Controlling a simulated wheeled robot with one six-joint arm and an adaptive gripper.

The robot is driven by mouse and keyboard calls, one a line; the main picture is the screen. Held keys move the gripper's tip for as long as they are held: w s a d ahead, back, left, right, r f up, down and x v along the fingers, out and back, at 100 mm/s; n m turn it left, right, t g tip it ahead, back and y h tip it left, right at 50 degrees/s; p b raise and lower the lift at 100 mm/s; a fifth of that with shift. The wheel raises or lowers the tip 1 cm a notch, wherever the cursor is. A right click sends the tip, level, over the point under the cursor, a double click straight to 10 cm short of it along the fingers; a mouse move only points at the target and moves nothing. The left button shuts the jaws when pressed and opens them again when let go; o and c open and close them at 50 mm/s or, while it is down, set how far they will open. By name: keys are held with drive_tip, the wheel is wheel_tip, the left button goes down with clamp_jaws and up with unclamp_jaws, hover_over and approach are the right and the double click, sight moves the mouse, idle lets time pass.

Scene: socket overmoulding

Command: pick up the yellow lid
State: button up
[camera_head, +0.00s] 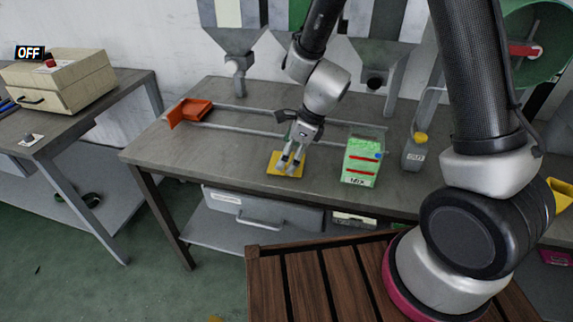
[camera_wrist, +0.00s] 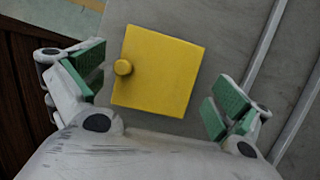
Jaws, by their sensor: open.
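The yellow lid (camera_head: 286,164) is a flat square plate lying on the grey table (camera_head: 225,155). In the wrist view the lid (camera_wrist: 165,75) shows whole, with a small round knob (camera_wrist: 123,67) near its left edge. My gripper (camera_head: 289,162) is over the lid, pointing down, and hides part of it in the head view. In the wrist view my gripper (camera_wrist: 158,92) is open, with one green-padded finger on each side of the lid and a gap on both sides. The height of the fingertips above the table is hard to tell.
A green box marked MIX (camera_head: 361,163) stands to the right of my gripper, with a grey bottle (camera_head: 415,152) with a yellow cap beyond it. An orange part (camera_head: 188,112) sits at the left end of metal rails (camera_head: 245,112). The table left of the lid is clear.

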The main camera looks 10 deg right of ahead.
drive_tip(key=shift+w+a+f, duration=0.1)
drive_tip(key=shift+a+f, duration=0.15)
drive_tip(key=shift+f, duration=0.4)
drive_tip(key=c, duration=0.8)
drive_tip(key=shift+r, duration=0.1)
